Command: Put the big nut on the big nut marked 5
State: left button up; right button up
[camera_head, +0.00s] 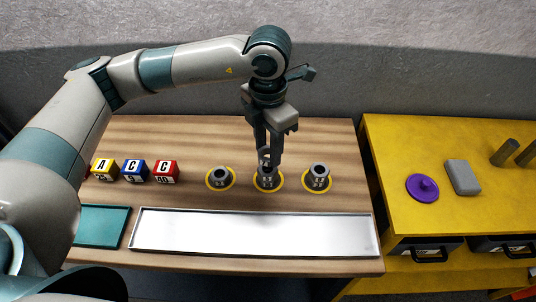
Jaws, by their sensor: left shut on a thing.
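My left gripper (268,158) points straight down over the middle of the wooden table. It is shut on a grey nut (265,163), mostly hidden between the fingers. Directly below is a grey nut stack (267,181) on the middle yellow ring; I cannot tell whether the held nut touches it. Another grey nut (221,176) sits on the left ring, looking lower. A further grey nut stack (317,177) stands on the right ring. The marks on the nuts are too small to read surely. My right gripper is not in view.
A long silver tray (255,233) lies empty in front of the nuts, beside a teal mat (103,227). Yellow, blue and red lettered cubes (135,171) stand at left. A yellow bench (400,150) at right bears a purple lid (424,187) and a grey block (462,177).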

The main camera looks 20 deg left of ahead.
aim_at(268, 152)
pick_arm(q)
notch_tip(268, 152, down, 3)
jog(key=shift+r+p, duration=0.1)
jog(key=shift+p, duration=0.6)
jog(key=shift+f, duration=0.2)
jog(key=shift+f+b, duration=0.25)
jog(key=shift+b, duration=0.1)
jog(key=o, duration=1.2)
jog(key=shift+r, duration=0.1)
jog(key=shift+r, duration=0.1)
